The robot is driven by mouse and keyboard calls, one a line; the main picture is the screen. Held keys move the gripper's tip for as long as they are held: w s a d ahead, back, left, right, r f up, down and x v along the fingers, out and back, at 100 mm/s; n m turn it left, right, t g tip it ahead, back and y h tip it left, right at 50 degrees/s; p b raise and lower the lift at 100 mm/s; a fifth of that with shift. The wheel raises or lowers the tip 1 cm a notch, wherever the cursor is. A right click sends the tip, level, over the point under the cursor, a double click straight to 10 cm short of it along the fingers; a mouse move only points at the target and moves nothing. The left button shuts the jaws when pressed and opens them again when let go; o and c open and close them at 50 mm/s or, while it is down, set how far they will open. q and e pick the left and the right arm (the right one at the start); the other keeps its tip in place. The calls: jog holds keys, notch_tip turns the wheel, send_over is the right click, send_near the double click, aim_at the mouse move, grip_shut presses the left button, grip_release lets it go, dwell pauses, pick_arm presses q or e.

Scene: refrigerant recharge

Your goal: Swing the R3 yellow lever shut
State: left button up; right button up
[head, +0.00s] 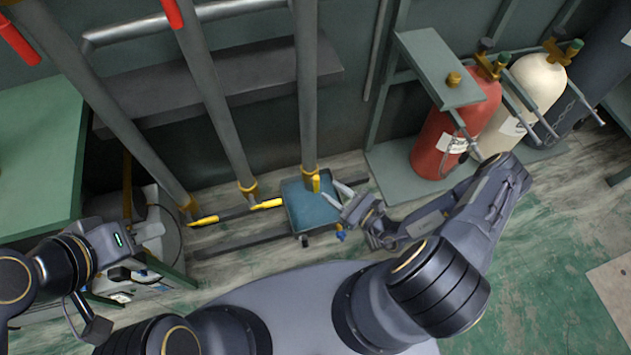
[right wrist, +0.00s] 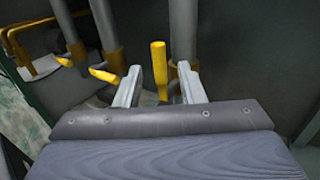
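Three grey pipes carry yellow levers near the floor. The rightmost lever (head: 316,183) stands at the foot of its pipe; no R3 label is readable. In the right wrist view this lever (right wrist: 159,68) points upright between my fingers, with a gap on each side. The middle lever (head: 266,203) and left lever (head: 203,220) lie sideways from their pipes. My right gripper (head: 338,194) is open beside the rightmost lever; its fingers also show in the right wrist view (right wrist: 160,85). My left gripper (head: 154,231) is at the left, away from the levers; its finger gap is unclear.
A blue-topped box (head: 310,210) stands below the rightmost pipe. A red cylinder (head: 432,140) and a cream cylinder (head: 537,78) stand at the right. A green table (head: 40,150) is at the left. Red handles (head: 18,42) are on the pipes higher up.

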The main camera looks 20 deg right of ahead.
aim_at(317, 180)
jog(key=b+x, duration=0.1)
jog(key=x, duration=0.6)
jog(key=shift+s, duration=0.1)
grip_shut()
